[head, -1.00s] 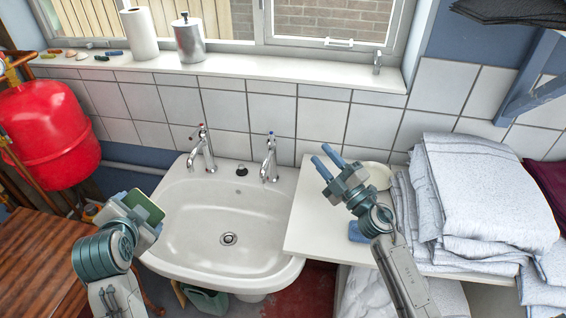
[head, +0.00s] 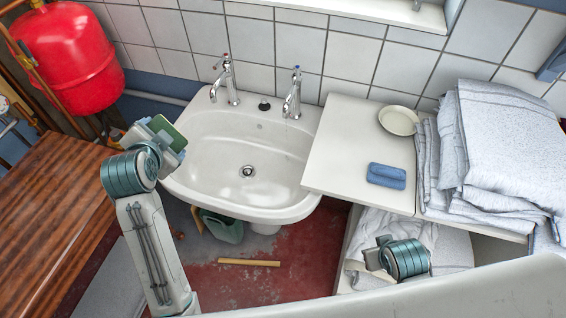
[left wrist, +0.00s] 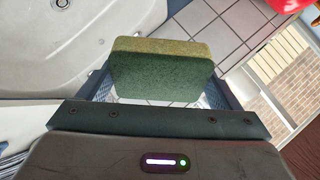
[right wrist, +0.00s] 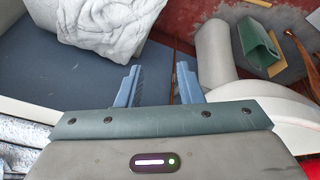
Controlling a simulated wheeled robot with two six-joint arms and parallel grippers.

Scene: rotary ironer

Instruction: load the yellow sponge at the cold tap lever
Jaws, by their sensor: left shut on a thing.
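The yellow sponge (left wrist: 160,47) has a green scouring side, and my left gripper (left wrist: 155,85) is shut on it. In the head view the sponge (head: 166,129) shows its green side, held at the basin's left rim. The cold tap (head: 291,97), with a blue mark on top, stands at the basin's back right, well apart from the sponge. Its lever (head: 297,71) is at the top. My right gripper (right wrist: 158,72) is open and empty, low in front of the shelf under the counter. In the head view it is partly hidden by its own wrist.
The basin (head: 205,125) is empty. A red-marked tap (head: 228,82) stands at its back left. The counter (head: 335,150) holds a blue cloth-like block (head: 386,176), a pale dish (head: 399,120) and folded towels (head: 510,150). A wooden table (head: 50,215) is at left.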

